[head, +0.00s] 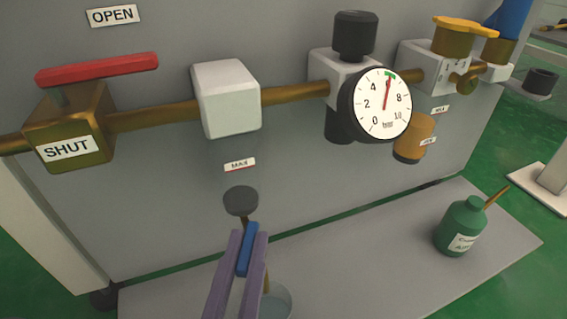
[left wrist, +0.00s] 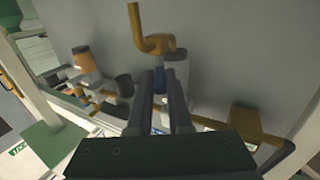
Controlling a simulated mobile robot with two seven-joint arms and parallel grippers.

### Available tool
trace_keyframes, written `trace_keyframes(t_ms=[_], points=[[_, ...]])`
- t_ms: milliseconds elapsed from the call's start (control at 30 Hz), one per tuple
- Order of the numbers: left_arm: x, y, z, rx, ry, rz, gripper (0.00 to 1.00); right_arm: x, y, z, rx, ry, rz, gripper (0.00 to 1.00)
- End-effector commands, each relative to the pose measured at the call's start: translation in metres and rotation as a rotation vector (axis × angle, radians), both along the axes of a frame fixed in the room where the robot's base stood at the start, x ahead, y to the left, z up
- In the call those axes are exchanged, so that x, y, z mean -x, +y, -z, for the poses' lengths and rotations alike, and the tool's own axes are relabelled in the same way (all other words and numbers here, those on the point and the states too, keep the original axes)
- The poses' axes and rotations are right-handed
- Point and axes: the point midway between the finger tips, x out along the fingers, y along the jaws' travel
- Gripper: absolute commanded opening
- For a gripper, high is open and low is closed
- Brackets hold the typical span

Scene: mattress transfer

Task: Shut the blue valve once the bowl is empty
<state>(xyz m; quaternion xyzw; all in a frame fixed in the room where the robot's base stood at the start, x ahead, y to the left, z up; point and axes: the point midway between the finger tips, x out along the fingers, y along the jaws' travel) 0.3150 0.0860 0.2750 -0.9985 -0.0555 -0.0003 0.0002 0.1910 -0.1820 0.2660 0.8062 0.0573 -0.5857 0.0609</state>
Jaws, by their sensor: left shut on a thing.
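The blue valve's handle (head: 247,250) is a small blue lever below the dark cap at the bottom of the bowl. My left gripper (head: 249,235), with purple fingers, is shut on this handle from below. In the left wrist view, a bit of blue (left wrist: 158,84) shows between the fingers, near a brass elbow (left wrist: 150,42). The bowl (head: 238,182) is nearly see-through, under a white block (head: 227,98), with a MAX label. I see no liquid in it, but its walls are faint. My right gripper is not in view.
A glass cup (head: 278,300) stands below the drain, partly behind my fingers. A red-handled valve (head: 97,67) is at the left, a pressure gauge (head: 381,106) at the right. A green bottle (head: 460,228) stands on the grey ledge (head: 370,250), which is otherwise largely clear.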

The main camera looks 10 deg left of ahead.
Motion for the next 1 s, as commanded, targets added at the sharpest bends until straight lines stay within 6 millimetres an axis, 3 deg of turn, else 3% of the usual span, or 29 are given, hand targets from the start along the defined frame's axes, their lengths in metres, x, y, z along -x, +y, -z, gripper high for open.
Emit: trace_keyframes(t_ms=[667,1000], points=[[0.0,0.002,-0.001,-0.001,0.001,0.029,0.0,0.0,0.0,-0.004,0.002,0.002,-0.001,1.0],[0.0,0.011,-0.002,-0.009,0.004,0.237,0.0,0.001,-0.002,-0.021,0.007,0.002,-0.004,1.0]])
